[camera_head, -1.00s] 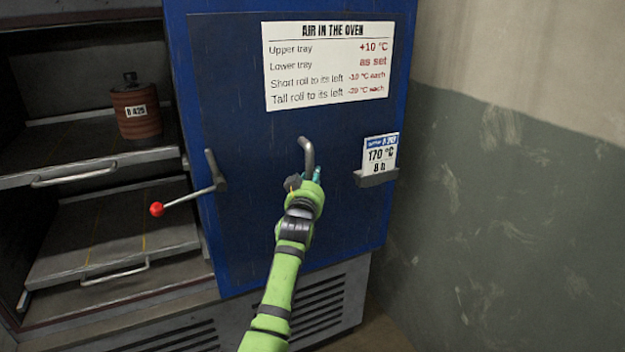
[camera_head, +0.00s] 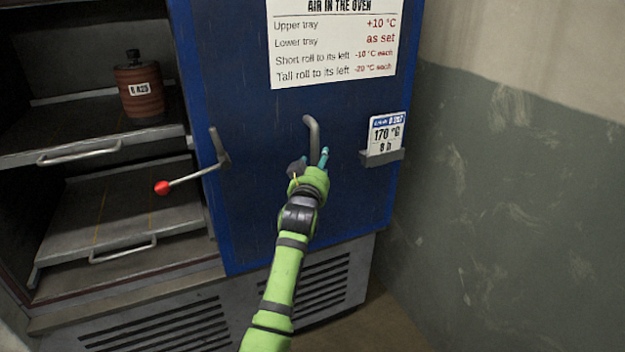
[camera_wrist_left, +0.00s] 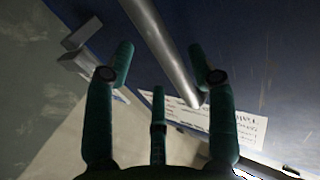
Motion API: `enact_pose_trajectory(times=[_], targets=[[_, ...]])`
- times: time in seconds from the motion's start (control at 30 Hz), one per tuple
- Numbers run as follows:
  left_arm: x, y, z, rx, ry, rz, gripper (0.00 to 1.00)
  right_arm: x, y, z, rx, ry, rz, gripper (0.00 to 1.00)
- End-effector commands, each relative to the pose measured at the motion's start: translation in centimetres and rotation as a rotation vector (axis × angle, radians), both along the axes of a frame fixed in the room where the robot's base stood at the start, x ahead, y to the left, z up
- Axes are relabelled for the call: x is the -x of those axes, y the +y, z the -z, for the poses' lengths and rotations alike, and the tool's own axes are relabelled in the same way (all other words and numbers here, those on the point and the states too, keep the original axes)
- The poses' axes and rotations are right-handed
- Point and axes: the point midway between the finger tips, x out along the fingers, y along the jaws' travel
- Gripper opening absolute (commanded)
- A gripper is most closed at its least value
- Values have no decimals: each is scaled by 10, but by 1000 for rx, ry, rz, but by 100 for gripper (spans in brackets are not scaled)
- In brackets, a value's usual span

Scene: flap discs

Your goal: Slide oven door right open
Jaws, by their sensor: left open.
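The blue oven door (camera_head: 260,140) stands to the right of the oven's open left part, where the inside shows. A grey bar handle (camera_head: 313,128) sits on the door, bent at its top. My left gripper (camera_head: 311,160) is open at the handle's lower part, its fingers to either side of it. In the left wrist view the handle (camera_wrist_left: 160,45) runs between the spread fingers (camera_wrist_left: 161,52); I cannot tell whether they touch it. My right gripper is not in view.
A lever with a red knob (camera_head: 162,188) sticks out at the door's left edge. A card holder (camera_head: 382,158) is on the door's right. A brown roll (camera_head: 143,103) stands on the upper tray (camera_head: 60,135); the lower tray (camera_head: 130,205) looks empty. A wall (camera_head: 510,200) is at right.

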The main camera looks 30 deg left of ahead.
Motion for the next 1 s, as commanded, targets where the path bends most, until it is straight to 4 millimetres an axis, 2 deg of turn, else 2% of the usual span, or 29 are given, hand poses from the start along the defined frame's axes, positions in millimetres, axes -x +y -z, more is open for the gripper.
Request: enact_pose_trajectory(times=[0.3,0.5,1.0], targets=[[56,-17,1,2,-1,2,56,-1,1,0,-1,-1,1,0],[77,-24,0,1,-2,2,56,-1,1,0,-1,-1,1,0],[83,-25,-1,1,-2,2,56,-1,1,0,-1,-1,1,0]])
